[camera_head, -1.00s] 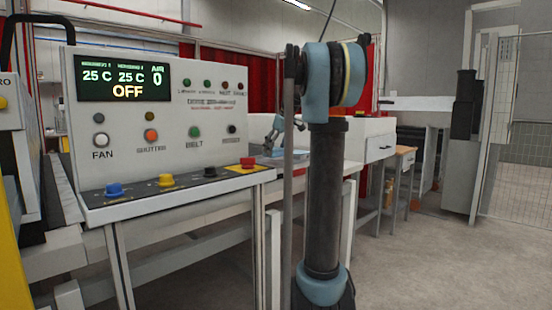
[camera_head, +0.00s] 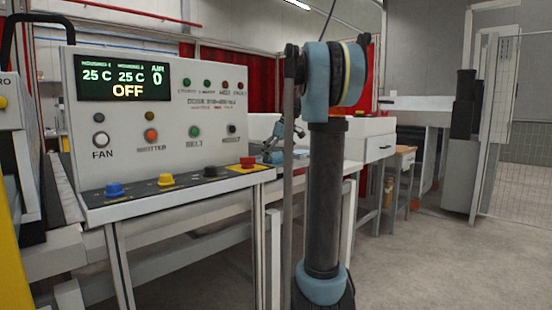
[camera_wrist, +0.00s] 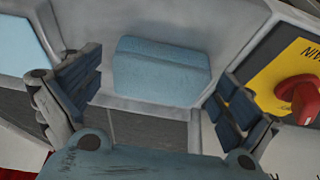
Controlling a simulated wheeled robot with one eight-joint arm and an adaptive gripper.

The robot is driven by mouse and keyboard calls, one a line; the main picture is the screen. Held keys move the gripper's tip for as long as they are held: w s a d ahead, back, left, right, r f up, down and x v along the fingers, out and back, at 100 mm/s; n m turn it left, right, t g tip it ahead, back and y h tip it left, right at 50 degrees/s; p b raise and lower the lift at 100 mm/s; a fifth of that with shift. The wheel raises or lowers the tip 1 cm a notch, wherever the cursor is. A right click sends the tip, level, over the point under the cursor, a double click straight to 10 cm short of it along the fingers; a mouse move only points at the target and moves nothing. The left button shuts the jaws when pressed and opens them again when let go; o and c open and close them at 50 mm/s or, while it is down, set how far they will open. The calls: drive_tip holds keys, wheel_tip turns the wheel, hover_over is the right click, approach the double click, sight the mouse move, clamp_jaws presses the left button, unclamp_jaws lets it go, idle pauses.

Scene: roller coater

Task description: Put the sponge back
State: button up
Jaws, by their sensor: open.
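A blue block, which looks like the sponge (camera_wrist: 162,68), lies in a pale grey recess or tray in the wrist view. My gripper (camera_wrist: 160,84) is open, with one dark padded finger to each side of the sponge and visible gaps between. Nothing is held. In the head view my gripper (camera_head: 283,138) is small, beyond the control panel and partly behind my arm; the sponge cannot be made out there.
A yellow plate with a red rotary knob (camera_wrist: 300,95) is close to the right finger. A pale blue flat surface (camera_wrist: 22,42) lies left. The control panel (camera_head: 160,135) with its buttons stands left of my arm. Open floor (camera_head: 450,240) is at right.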

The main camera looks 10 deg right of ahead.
drive_tip(key=v, duration=1.2)
drive_tip(key=s+a+f+m+h, duration=0.1)
drive_tip(key=s+f+m, duration=0.2)
drive_tip(key=s+f, duration=1.7)
drive_tip(key=s+a+f+m+g+h, duration=0.1)
drive_tip(key=s+f+m, duration=0.3)
drive_tip(key=s+f, duration=1.6)
drive_tip(key=shift+a+f+h, duration=0.25)
drive_tip(key=shift+a+h, duration=0.05)
drive_tip(key=shift+a, duration=0.15)
